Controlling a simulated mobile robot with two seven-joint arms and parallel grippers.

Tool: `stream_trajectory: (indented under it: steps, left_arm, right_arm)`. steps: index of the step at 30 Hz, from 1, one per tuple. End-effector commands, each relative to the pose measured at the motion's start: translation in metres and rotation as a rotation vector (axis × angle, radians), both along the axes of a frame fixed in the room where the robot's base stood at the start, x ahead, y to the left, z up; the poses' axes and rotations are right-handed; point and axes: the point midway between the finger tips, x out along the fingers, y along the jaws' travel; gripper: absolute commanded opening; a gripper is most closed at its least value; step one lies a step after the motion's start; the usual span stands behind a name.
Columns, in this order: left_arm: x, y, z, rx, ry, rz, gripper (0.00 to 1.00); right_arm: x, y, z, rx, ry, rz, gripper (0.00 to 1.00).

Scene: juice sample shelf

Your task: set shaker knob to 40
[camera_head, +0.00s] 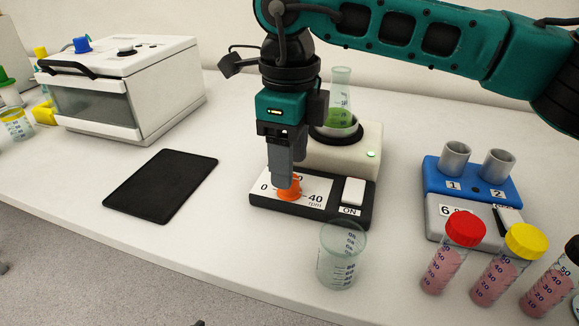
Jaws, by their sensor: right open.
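The shaker (363,151) stands at the middle of the table, with a black-edged control panel at its front. The panel has an orange knob (289,190) and a white ON switch (353,191). The marks 0 and 40 rpm show at the knob's left and right. A flask with green liquid (340,112) stands on the shaker's round platform. My right gripper (287,183) points down over the knob, its fingers at the knob's top. The fingers overlap in this view, and they hide part of the knob, so its pointer setting is unclear. My left gripper is not in view.
An empty beaker (341,256) stands in front of the panel. A blue block with two tubes (473,181) and several capped pink tubes (453,254) are at the right. A black mat (160,186) and a white oven-like box (125,88) are at the left.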

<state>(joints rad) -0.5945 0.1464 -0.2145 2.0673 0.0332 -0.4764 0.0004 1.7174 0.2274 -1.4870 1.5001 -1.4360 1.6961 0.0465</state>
Motion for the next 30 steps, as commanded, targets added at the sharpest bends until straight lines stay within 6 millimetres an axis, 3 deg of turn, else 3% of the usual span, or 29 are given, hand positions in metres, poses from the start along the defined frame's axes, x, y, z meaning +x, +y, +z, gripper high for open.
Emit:
stream_trajectory:
  steps: [1,6,12,18,30]
  left_arm:
    - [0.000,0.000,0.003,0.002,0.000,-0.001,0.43]
    - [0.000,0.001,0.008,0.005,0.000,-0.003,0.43]
    - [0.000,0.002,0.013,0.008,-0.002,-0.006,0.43]
    - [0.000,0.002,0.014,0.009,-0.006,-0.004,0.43]
    - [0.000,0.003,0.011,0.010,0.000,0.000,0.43]
  right_arm:
    - [0.000,0.000,0.015,0.001,-0.003,-0.001,0.57]
    - [0.000,0.001,0.054,0.001,-0.003,-0.001,0.57]
    - [0.000,0.000,0.087,0.000,-0.002,0.000,0.57]
    - [0.000,0.000,0.100,0.001,0.000,0.000,0.57]
    - [0.000,0.000,0.100,0.000,0.000,0.001,0.57]
